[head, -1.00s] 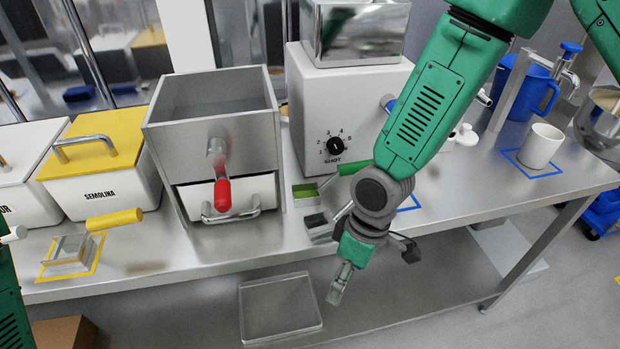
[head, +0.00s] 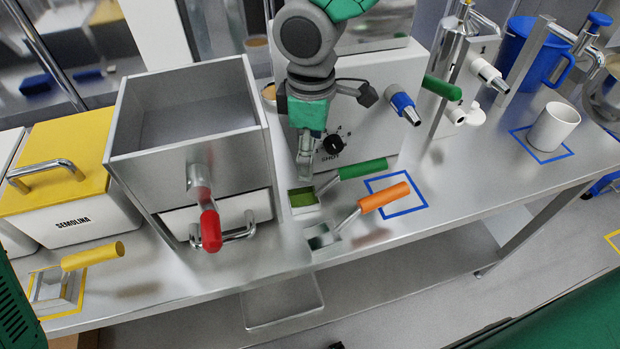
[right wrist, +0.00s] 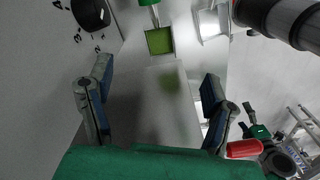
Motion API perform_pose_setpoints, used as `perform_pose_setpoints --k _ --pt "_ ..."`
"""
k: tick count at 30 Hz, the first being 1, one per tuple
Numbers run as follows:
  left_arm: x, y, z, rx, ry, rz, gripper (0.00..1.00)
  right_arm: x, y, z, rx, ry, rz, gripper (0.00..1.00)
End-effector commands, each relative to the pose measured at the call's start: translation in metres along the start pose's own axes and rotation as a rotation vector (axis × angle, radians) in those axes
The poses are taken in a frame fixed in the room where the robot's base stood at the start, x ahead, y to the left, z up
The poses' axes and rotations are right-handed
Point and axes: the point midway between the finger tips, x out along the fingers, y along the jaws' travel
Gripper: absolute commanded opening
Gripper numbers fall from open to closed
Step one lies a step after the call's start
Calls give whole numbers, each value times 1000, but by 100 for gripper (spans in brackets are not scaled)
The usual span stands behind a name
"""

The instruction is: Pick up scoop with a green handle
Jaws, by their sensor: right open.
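The green-handled scoop lies on the steel table before the white SHOT machine. Its green handle (head: 363,168) points right and its square pan (head: 302,198) has a green inside. The pan also shows at the top middle of the right wrist view (right wrist: 159,41), with part of the handle at the upper edge. My right gripper (head: 304,168) is above and just behind the pan, in front of the machine. In the right wrist view its two fingers (right wrist: 155,98) are wide apart with nothing between them. A distant green and grey arm part shows there at lower right; its jaws are unclear.
An orange-handled scoop (head: 385,198) lies close in front of the green one. The steel hopper (head: 190,120) with a red lever (head: 210,230) stands to the left. The SHOT machine (head: 370,110) is close behind. A white cup (head: 553,127) stands at the right.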

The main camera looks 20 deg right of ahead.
Motion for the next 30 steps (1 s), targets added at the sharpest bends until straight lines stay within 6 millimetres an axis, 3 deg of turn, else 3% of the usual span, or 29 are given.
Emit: perform_pose_setpoints --k 5,15,25,30 --pt "0 0 0 -1 0 0 93 4 -4 -3 -4 -8 6 74" --pt "1 0 0 -1 0 -1 93 69 -1 1 -6 -6 -2 74" --pt "0 0 0 -1 0 0 93 95 0 7 -5 -5 1 74" --pt "-3 0 0 -1 0 -1 93 121 3 15 -5 -7 0 74"
